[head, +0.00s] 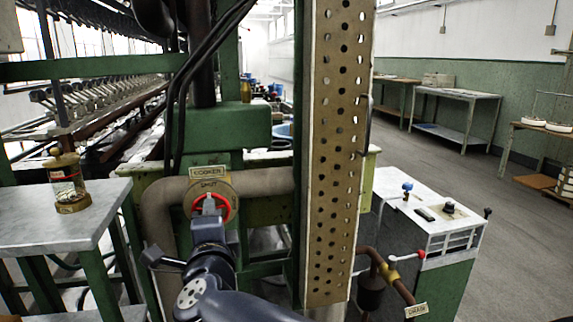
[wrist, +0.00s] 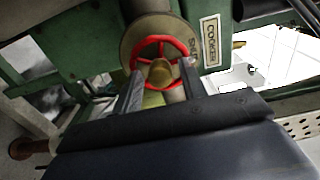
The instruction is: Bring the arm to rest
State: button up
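My arm reaches forward from the bottom of the head view. My gripper (head: 210,205) is in front of a red handwheel (head: 233,208) on a round plate labelled "COOKER". In the wrist view the two fingers of my gripper (wrist: 160,70) stand apart, one on each side of the brass hub (wrist: 161,74). The red wheel (wrist: 160,40) lies just beyond the fingertips. Nothing is held between the fingers. I cannot tell whether the fingertips touch the rim.
A thick pipe (head: 265,182) runs behind the wheel. A tall perforated panel (head: 335,150) stands close on the right. A grey table (head: 45,215) with a brass-lidded jar (head: 66,180) is on the left. A white-topped cabinet (head: 425,215) is at right. Open floor (head: 520,240) lies beyond.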

jog(key=shift+s+d+n+p, duration=0.1)
jog(key=shift+s+n+p, duration=0.4)
jog(key=shift+n+p, duration=2)
jog(key=shift+s+d+n+p, duration=0.15)
jog(key=shift+s+n+p, duration=0.3)
jog(key=shift+n+p, duration=2.1)
jog(key=shift+s+d+n+p, duration=0.1)
jog(key=shift+s+n+p, duration=0.4)
jog(key=shift+n+p, duration=2)
